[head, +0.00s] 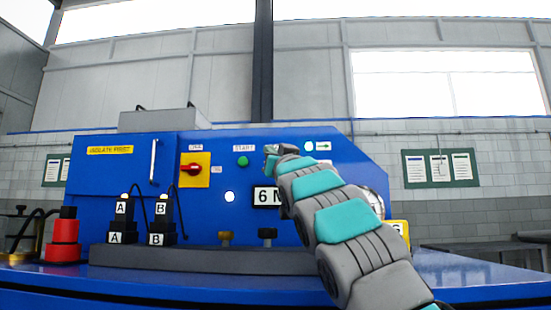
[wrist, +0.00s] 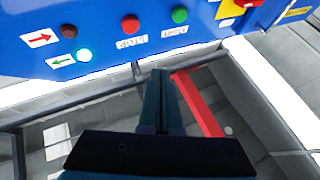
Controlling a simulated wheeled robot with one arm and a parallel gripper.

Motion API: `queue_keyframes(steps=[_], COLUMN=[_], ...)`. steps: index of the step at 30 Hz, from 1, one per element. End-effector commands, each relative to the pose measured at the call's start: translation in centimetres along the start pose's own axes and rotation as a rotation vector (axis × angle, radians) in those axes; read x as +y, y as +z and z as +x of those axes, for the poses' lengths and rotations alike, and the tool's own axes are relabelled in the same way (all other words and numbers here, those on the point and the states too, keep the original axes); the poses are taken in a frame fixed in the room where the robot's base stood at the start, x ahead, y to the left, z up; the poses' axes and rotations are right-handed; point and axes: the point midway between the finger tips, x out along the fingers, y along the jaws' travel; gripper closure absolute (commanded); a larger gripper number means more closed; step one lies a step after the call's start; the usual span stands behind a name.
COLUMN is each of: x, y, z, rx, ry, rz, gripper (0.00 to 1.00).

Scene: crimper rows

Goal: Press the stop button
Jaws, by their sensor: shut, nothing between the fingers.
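The red stop button (wrist: 130,24) is in the wrist view, on the blue panel, with an upside-down STOP label (wrist: 132,42) beside it. The green start button (wrist: 180,15) is just right of it; in the head view it (head: 243,161) sits left of my gripper. My gripper (wrist: 160,75) has its fingers together and empty, below the stop button in the wrist picture, with no visible contact. In the head view my gripper (head: 271,152) is in front of the upper panel, and the stop button is hidden behind it.
That red rotary switch (head: 194,169) is left on the panel in the head view. Black A and B plugs (head: 123,210) stand lower left.

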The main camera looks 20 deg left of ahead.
Motion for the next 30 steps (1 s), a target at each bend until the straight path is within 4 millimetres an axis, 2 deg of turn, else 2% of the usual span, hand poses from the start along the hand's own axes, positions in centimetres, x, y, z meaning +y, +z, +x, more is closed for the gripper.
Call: queue_keyframes(steps=[5,15,30], x=[1.0,3.0,3.3], y=[0.4,2.6,3.2], z=[2.0,5.3,5.8], rx=[-0.004,-0.005,-0.001], ry=[0.003,0.003,0.002], rz=[0.000,0.007,0.000], gripper=[1.00,1.00,1.00])
